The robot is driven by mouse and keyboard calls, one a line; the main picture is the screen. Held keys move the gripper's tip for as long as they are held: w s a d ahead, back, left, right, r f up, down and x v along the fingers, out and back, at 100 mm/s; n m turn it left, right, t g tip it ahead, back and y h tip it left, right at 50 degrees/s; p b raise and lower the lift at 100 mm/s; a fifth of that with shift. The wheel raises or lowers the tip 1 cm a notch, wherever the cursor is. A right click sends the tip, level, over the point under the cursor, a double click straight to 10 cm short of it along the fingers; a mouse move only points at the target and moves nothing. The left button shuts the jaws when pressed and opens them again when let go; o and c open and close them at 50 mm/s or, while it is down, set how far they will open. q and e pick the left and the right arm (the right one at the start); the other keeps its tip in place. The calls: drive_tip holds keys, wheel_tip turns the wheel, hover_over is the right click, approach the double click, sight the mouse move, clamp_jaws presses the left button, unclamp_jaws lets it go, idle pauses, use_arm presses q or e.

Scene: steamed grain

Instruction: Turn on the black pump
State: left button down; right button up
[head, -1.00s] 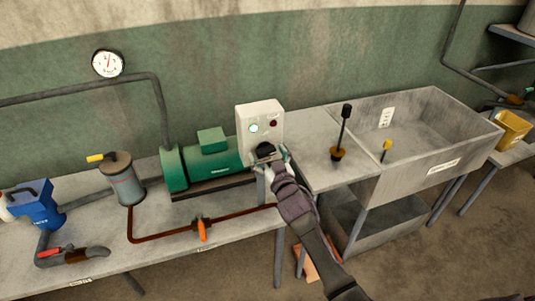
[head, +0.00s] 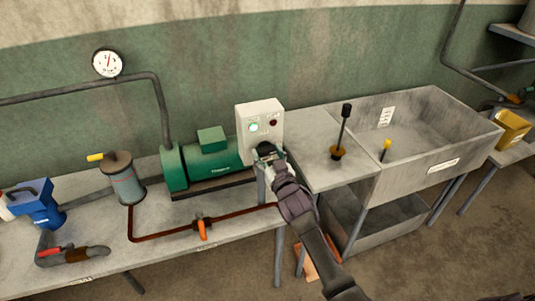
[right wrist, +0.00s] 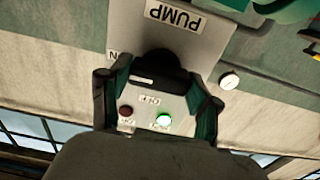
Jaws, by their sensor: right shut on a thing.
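The pump control box (head: 259,122) is a pale box with a black knob (head: 265,147) low on its front. It stands at the right end of the green pump and motor (head: 213,160). My right gripper (head: 269,154) is shut on the knob. In the right wrist view, the knob (right wrist: 158,70) sits between the fingers, below an upside-down "PUMP" label (right wrist: 176,18). A green lamp (right wrist: 164,120) glows brightly; the red lamp (right wrist: 125,112) looks dark. The knob's exact pointing direction is hard to tell. My left gripper is out of view.
A pressure gauge (head: 107,63) hangs on the wall. A red pipe with an orange valve handle (head: 202,229) runs along the bench front. A grey canister (head: 126,182) and a blue device (head: 37,203) stand left. A concrete sink (head: 440,150) and an upright black-topped lever (head: 344,127) are right.

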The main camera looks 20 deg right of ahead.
drive_tip(key=o, duration=1.1)
drive_tip(key=shift+o, duration=0.2)
drive_tip(key=s, duration=1.2)
drive_tip(key=shift+d, duration=0.15)
drive_tip(key=s+f+g+b, duration=0.1)
drive_tip(key=s+f+g, duration=0.3)
drive_tip(key=f, duration=0.9)
drive_tip(key=s+f+n+g+b, duration=0.15)
drive_tip(key=s+f, duration=0.45)
drive_tip(key=f, duration=0.6)
drive_tip(key=s+f+g, duration=0.3)
drive_tip(key=s+f, duration=0.1)
drive_tip(key=f, duration=0.9)
drive_tip(key=s+d+f+g, duration=0.1)
drive_tip(key=s+f+g, duration=0.1)
drive_tip(key=s+f, duration=0.4)
drive_tip(key=s+d+f+g+b, duration=0.1)
drive_tip(key=s+f+g, duration=0.2)
drive_tip(key=s+f, duration=0.4)
drive_tip(key=s+d+f+g+b, duration=0.1)
drive_tip(key=s+f+g, duration=0.2)
drive_tip(key=s, duration=1.8)
wheel_tip(320, 180, down, 4)
drive_tip(key=shift+r+n+h, duration=0.1)
drive_tip(key=shift+n+h, duration=0.2)
drive_tip(key=shift+n, duration=0.05)
